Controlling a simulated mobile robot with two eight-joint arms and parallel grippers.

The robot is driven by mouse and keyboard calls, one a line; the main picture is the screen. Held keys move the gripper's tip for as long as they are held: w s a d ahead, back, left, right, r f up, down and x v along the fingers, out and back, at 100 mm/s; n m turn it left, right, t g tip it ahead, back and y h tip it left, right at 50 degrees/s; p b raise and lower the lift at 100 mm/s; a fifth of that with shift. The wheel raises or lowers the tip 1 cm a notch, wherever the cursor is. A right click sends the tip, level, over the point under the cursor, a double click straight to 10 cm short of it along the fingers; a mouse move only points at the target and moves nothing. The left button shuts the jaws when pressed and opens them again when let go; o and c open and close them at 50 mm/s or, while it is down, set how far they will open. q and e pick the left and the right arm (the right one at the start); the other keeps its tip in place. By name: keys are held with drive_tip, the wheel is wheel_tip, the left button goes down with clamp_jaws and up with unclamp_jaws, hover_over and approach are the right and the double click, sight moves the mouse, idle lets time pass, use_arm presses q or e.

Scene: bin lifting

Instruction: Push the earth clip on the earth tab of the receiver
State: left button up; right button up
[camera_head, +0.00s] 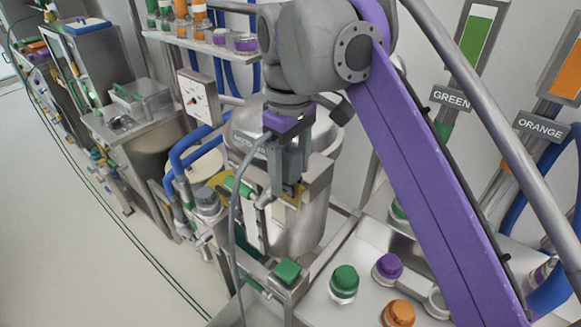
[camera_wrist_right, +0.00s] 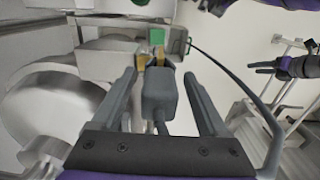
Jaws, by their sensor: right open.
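My right gripper (camera_head: 288,185) points down in front of the steel receiver (camera_head: 305,215) in the head view. In the right wrist view its two grey fingers (camera_wrist_right: 168,95) are apart. The grey body of the earth clip (camera_wrist_right: 160,94) lies between them, with gaps at both sides. The clip's brass jaws (camera_wrist_right: 154,60) point away from me, at a small metal plate with a green mark (camera_wrist_right: 157,37), which looks like the earth tab. I cannot tell how far the jaws are on it.
A grey cable (camera_head: 235,225) hangs down beside the receiver. Blue hoses (camera_head: 190,148) and a grey-capped fitting (camera_head: 207,200) stand close at its left. Green, purple and orange knobs (camera_head: 344,281) stand on the steel top at lower right.

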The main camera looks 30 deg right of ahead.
wheel_tip(320, 180, up, 11)
drive_tip(key=p, duration=0.2)
drive_tip(key=shift+w+f+p, duration=0.1)
drive_tip(key=shift+p, duration=0.3)
use_arm(q)
drive_tip(key=shift+t, duration=0.3)
drive_tip(key=w+r, duration=0.1)
drive_tip(key=r, duration=0.1)
drive_tip(key=w+r, duration=0.1)
drive_tip(key=r, duration=0.1)
drive_tip(key=shift+w, duration=0.15)
use_arm(e)
drive_tip(key=shift+f, duration=0.1)
